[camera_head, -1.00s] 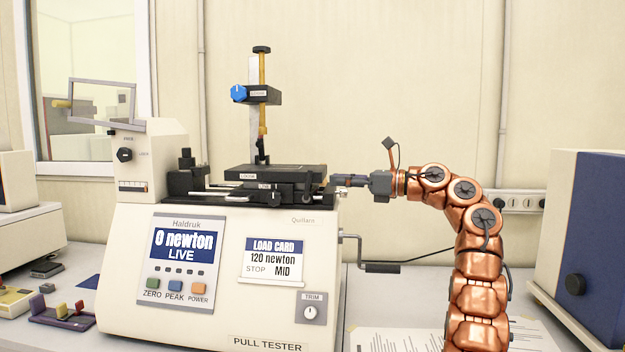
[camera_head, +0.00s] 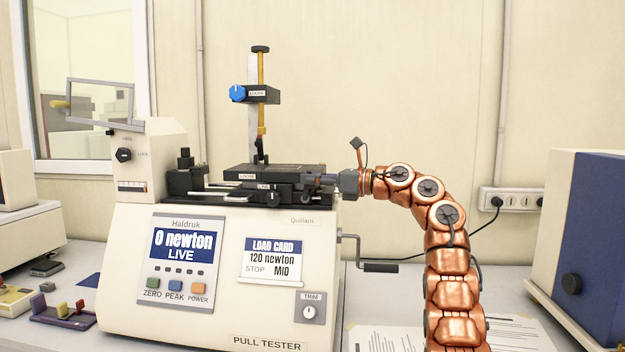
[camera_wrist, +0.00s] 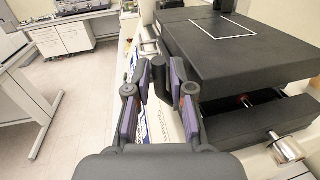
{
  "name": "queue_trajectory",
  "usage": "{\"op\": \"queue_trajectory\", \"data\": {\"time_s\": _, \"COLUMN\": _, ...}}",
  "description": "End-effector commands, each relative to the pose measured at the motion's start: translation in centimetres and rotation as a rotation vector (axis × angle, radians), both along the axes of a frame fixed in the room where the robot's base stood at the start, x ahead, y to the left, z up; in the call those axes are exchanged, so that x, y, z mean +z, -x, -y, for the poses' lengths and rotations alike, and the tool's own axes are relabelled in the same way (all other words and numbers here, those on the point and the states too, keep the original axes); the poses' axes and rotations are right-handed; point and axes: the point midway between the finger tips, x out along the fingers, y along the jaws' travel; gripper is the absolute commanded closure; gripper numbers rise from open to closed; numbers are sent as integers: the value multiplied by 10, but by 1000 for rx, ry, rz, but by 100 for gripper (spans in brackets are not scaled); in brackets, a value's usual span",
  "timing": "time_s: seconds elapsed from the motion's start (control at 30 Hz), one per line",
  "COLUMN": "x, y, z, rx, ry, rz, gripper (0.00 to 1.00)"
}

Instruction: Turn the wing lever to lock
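A black stage (camera_head: 285,171) with small labels sits on top of the pull tester (camera_head: 225,285). A small dark part (camera_head: 273,198) sticks out at its front edge; it may be the wing lever, but its wings are not clear. My gripper (camera_head: 312,180) reaches in from the right at the stage's right end. In the wrist view my gripper (camera_wrist: 160,100) is open, with its purple-padded fingers apart. A dark upright piece (camera_wrist: 160,78) shows between the fingers beside the black stage (camera_wrist: 235,50). I cannot tell whether the fingers touch it.
A blue knob (camera_head: 238,93) is on a column above the stage. A crank handle (camera_head: 380,267) sticks out from the tester's right side. A silver rod end (camera_wrist: 287,148) protrudes at the wrist view's lower right. A blue and cream box (camera_head: 590,245) stands at far right.

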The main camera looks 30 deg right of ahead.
Motion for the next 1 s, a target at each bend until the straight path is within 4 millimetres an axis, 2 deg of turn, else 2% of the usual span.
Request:
{"op": "queue_trajectory", "data": {"time_s": 0.03, "x": 0, "y": 0, "z": 0, "rx": 0, "ry": 0, "rz": 0, "gripper": 86}}
{"op": "queue_trajectory", "data": {"time_s": 0.17, "x": 0, "y": 0, "z": 0, "rx": 0, "ry": 0, "rz": 0, "gripper": 99}}
{"op": "queue_trajectory", "data": {"time_s": 0.2, "x": 0, "y": 0, "z": 0, "rx": 0, "ry": 0, "rz": 0, "gripper": 100}}
{"op": "queue_trajectory", "data": {"time_s": 0.77, "x": 0, "y": 0, "z": -1, "rx": 2, "ry": -1, "rz": 2, "gripper": 100}}
{"op": "queue_trajectory", "data": {"time_s": 1.0, "x": -5, "y": -5, "z": -13, "rx": 22, "ry": -24, "rz": 21, "gripper": 100}}
